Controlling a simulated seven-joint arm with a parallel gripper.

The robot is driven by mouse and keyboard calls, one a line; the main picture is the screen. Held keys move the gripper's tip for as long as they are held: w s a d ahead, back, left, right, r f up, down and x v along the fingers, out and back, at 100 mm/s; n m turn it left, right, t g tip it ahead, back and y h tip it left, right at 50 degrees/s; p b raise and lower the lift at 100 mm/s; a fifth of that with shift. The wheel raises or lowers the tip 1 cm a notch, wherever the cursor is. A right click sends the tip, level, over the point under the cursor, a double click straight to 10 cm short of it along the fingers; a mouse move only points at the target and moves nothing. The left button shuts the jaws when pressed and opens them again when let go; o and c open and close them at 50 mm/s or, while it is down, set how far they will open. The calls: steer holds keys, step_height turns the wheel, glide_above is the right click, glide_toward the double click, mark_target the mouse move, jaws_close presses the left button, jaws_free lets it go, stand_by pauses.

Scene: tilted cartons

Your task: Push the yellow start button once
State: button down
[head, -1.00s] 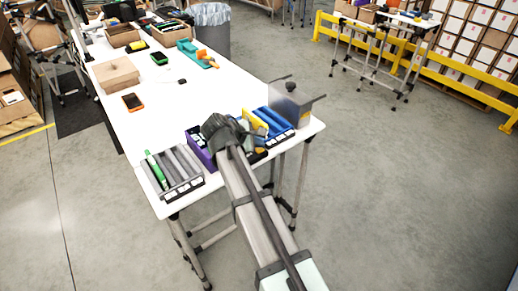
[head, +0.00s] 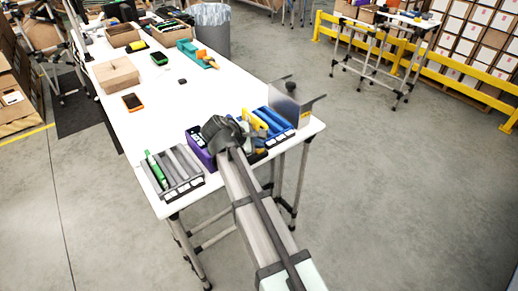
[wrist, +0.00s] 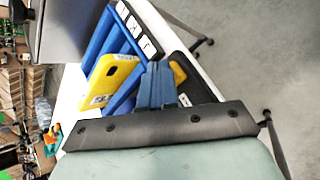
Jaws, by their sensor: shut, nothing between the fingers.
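I cannot make out a yellow start button for certain. A small yellow patch (head: 304,116) shows on the side of a grey metal box (head: 290,104) with a black knob, at the table's right corner. The dark side of this box (wrist: 72,28) fills the upper left of the wrist view. My gripper (wrist: 157,70) is shut and empty, its blue-grey fingers pointing toward the blue rack. In the head view my gripper (head: 238,132) is above the racks, left of the metal box; its fingertips are not clear.
A blue rack (head: 277,123) stands beside the box, with a yellow handheld device (head: 254,119) at its left, also in the wrist view (wrist: 113,76). A purple bin (head: 199,150) and a grey rack (head: 178,172) stand further left.

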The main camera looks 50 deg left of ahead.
mark_target(258, 151)
steer(key=shift+f, duration=0.2)
stand_by(0.4)
steer(key=shift+r, duration=0.9)
steer(key=shift+r, duration=0.1)
steer(key=shift+r, duration=2.4)
steer(key=shift+f, duration=0.1)
